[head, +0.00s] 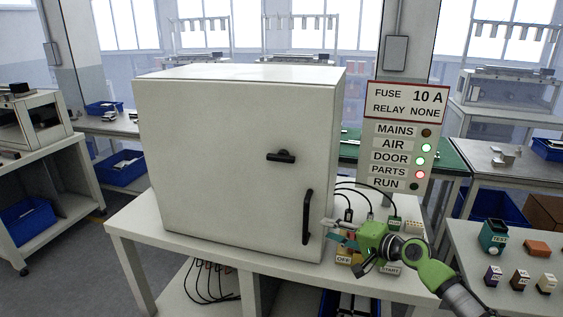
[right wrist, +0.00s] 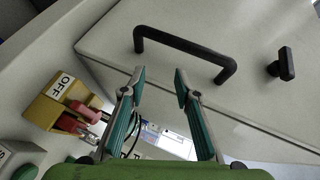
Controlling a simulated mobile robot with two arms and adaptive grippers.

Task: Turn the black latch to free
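The black latch (head: 281,156) is on the white cabinet's door (head: 210,160), right of its middle. Its bar lies about level in the head view. It also shows at the right of the right wrist view (right wrist: 284,64). A black upright pull handle (head: 307,217) is lower, near the door's right edge; it crosses the upper middle of the right wrist view (right wrist: 185,48). My right gripper (head: 331,230) is beside the cabinet's lower right edge. Its fingers (right wrist: 160,76) are apart and empty, near the handle and away from the latch. My left gripper is not in view.
A yellow OFF box (right wrist: 54,98) with a red part stands beside the right gripper. Cables run behind it. A sign panel (head: 406,130) with lit AIR and DOOR lamps stands right of the cabinet. The space before the door is clear.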

